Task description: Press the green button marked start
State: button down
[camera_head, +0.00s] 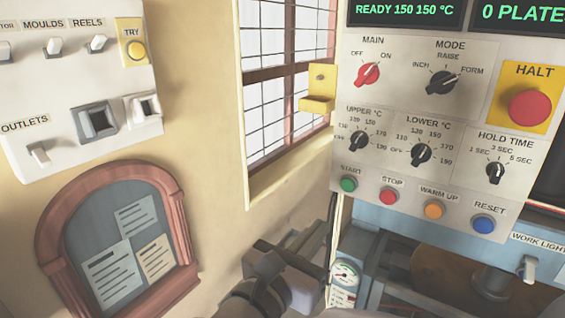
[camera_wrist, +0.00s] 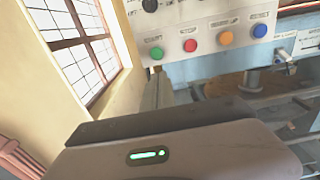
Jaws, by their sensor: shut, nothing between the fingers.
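The green start button (camera_head: 348,185) sits at the left end of the lower row on the grey control panel, under the label START. It also shows in the wrist view (camera_wrist: 157,53), at the left of the row. My gripper (camera_head: 331,205) is shut and empty, reaching up from below toward the panel's lower left edge. In the wrist view its narrow fingers (camera_wrist: 159,78) point up just below the green button. A gap seems to remain, but I cannot tell its depth. The button is not covered in either view.
The red stop button (camera_head: 389,197), orange warm up button (camera_head: 434,209) and blue reset button (camera_head: 484,224) continue the row rightward. A red halt button (camera_head: 530,107) is higher. A yellow bracket (camera_head: 318,103) juts out beside the window. A pressure gauge (camera_head: 344,273) is below.

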aim_at(348, 192)
jog(key=b+x, duration=0.1)
jog(key=x, duration=1)
jog(key=shift+w+d, duration=0.15)
jog(key=shift+w, duration=0.15)
